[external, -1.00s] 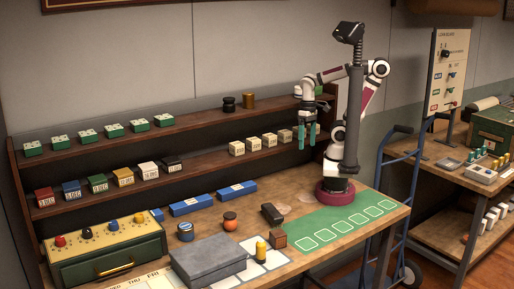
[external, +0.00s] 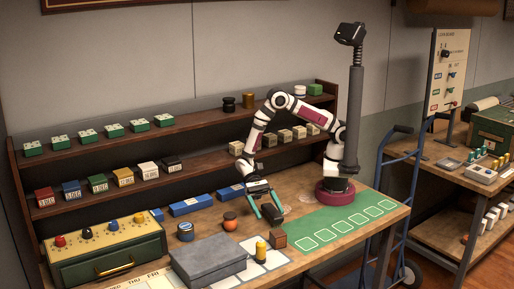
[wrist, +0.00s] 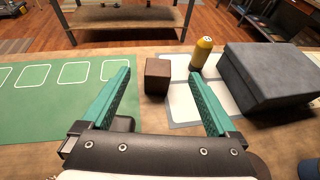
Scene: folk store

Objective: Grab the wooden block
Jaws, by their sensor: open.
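The wooden block (external: 278,241) is a small dark brown cube on the workbench, beside a yellow-topped cylinder. In the wrist view the block (wrist: 157,76) stands ahead of my gripper, in line with the gap between the fingertips. My gripper (external: 270,212) is low over the bench, behind the block as the external view shows it. Its two teal fingers are spread wide with nothing held between them; they also show in the wrist view (wrist: 160,80).
A yellow cylinder (wrist: 202,53) stands just right of the block on a white-panelled mat. A grey box (external: 207,260) lies beyond it. A black object (external: 271,213) sits close to my fingers. A green mat (external: 340,213) leaves flat free room.

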